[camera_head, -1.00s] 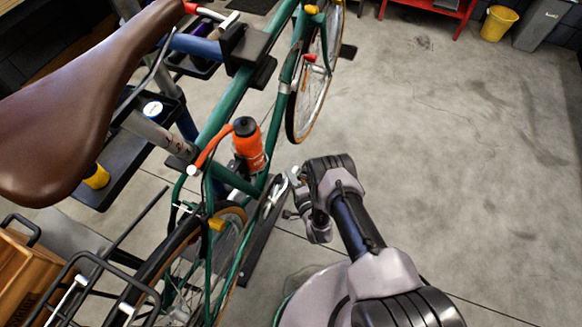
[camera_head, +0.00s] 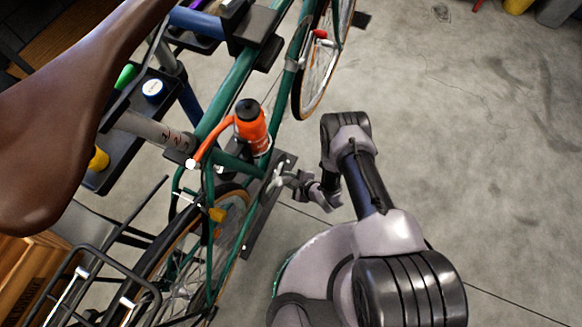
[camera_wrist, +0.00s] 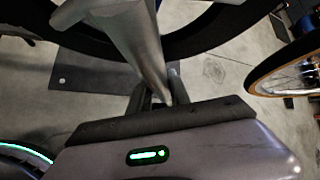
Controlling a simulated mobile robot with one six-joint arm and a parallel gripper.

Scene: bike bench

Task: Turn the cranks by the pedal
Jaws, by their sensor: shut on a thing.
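The green bike (camera_head: 232,98) hangs in a stand, its lower frame beside my arm. A silver crank (camera_head: 276,178) shows low on the frame, under the orange bottle. My gripper (camera_head: 290,181) is at its outer end. In the wrist view the crank (camera_wrist: 140,45) runs as a tapered silver bar from the upper left down to between the dark fingers of my gripper (camera_wrist: 156,92). The gripper is shut at that end, where the pedal is; the pedal itself is mostly hidden by the jaws. The far-side crank is hidden.
The orange bottle (camera_head: 251,128) sits on the frame above the crank. The rear wheel (camera_head: 222,235) and front wheel (camera_head: 316,70) flank my arm. A brown saddle (camera_head: 75,105) fills the left. The floor (camera_head: 470,150) to the right is clear.

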